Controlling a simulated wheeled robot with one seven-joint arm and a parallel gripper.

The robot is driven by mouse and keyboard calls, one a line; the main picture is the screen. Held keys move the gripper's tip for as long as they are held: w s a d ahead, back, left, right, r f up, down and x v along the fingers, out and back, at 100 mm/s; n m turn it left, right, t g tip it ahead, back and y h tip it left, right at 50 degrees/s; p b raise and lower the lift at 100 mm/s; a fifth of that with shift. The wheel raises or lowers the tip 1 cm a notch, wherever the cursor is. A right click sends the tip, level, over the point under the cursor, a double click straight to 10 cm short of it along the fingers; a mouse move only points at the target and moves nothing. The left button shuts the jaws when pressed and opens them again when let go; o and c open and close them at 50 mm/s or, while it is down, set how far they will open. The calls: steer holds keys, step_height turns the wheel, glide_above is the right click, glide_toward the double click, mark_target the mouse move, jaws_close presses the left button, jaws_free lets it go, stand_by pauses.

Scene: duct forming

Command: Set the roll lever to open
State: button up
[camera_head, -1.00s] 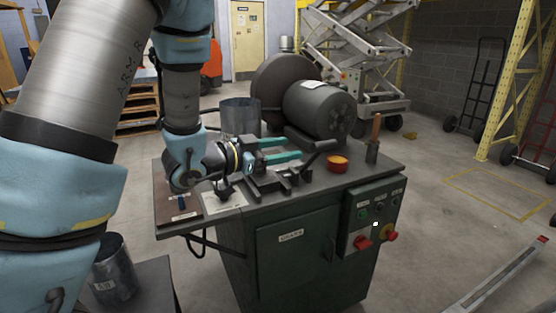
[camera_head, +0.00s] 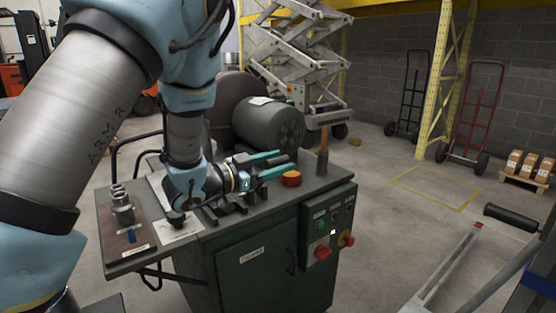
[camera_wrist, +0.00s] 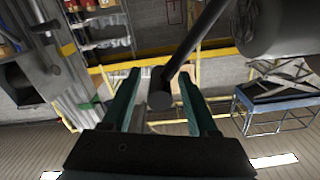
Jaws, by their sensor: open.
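The dark roll lever shows in the wrist view as a slanting rod (camera_wrist: 190,50) whose round end (camera_wrist: 160,101) faces me between my gripper's fingers. No contact with either finger is clear. My gripper (camera_wrist: 159,75) has two teal fingers spread wide apart, open and holding nothing. There the fingers and wrist hide most of the lever. I cannot tell from these frames which setting the lever is at.
A large dark motor drum (camera_head: 268,122) stands close behind my gripper. A wooden-handled tool (camera_head: 322,150) stands upright at the bench's right end. A control panel (camera_head: 328,225) with a red knob is on the front. A metal fitting (camera_head: 122,208) stands on the left plate.

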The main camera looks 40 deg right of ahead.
steer(key=shift+d, duration=0.2)
jaws_close()
stand_by(0.4)
stand_by(1.0)
